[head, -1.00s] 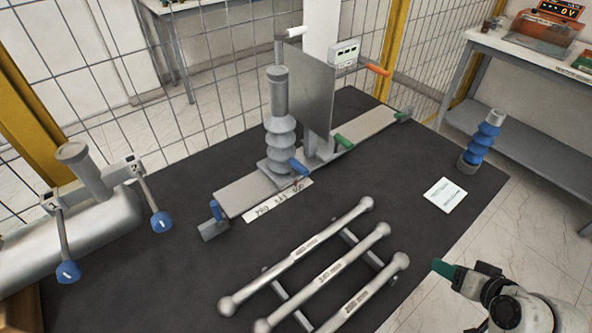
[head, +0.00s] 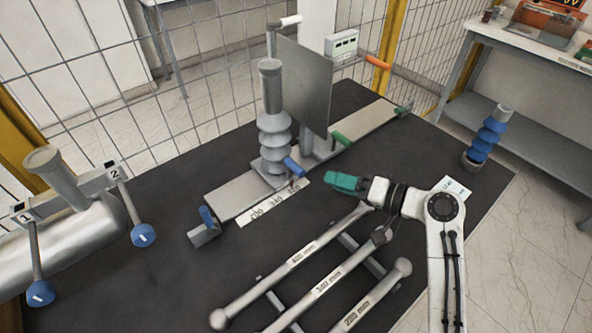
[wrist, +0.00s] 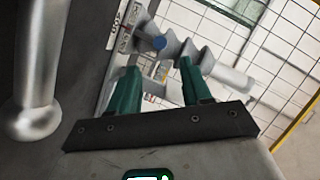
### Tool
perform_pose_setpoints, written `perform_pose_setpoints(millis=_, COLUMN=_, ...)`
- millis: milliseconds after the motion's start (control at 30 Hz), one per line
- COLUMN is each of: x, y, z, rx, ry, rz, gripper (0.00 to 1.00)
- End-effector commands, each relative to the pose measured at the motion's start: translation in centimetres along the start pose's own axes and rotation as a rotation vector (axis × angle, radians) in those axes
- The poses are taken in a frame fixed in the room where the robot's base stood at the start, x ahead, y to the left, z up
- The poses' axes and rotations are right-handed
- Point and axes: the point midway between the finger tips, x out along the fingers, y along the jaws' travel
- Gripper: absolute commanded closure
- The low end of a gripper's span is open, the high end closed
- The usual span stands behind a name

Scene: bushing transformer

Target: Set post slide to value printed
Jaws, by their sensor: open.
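In the head view a grey ribbed post (head: 273,128) stands upright on a long metal slide rail (head: 240,196). A blue handle (head: 293,166) sticks out at its foot. A white scale strip (head: 272,205) with printed numbers lies along the rail's near edge; I cannot read them surely. My gripper (head: 346,183), with green fingers, is in front and right of the blue handle, apart from it. In the wrist view my gripper (wrist: 158,70) is open and empty; the post (wrist: 190,55) and blue handle end (wrist: 159,43) show beyond the fingers. A printed white card (head: 454,187) is partly behind my arm.
A flat metal plate (head: 306,85) stands beside the post, with a green handle (head: 341,138) near its foot. Labelled rods (head: 327,285) lie in front. A blue ribbed insulator (head: 487,135) is at right. Blue-knobbed levers (head: 143,235) are at left.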

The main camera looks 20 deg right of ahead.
Motion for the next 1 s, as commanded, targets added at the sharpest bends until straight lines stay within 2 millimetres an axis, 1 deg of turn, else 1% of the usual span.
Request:
perform_pose_setpoints(millis=167, x=1.9, y=-0.2, z=0.0, rx=0.003, ry=-0.005, rz=-0.003, gripper=0.52)
perform_pose_setpoints(millis=400, x=6.3, y=-0.2, z=0.0, rx=0.002, ry=-0.004, rz=-0.002, gripper=0.52)
perform_pose_setpoints(millis=600, x=9.2, y=-0.1, z=0.0, rx=0.002, ry=-0.003, rz=-0.001, gripper=0.52)
perform_pose_setpoints(millis=700, x=10.1, y=-0.1, z=0.0, rx=0.0, ry=-0.002, rz=0.0, gripper=0.52)
perform_pose_setpoints(millis=800, x=10.5, y=-0.1, z=0.0, rx=0.0, ry=-0.001, rz=0.0, gripper=0.52)
perform_pose_setpoints(millis=1000, x=10.6, y=0.0, z=0.0, rx=0.0, ry=-0.001, rz=0.001, gripper=0.52)
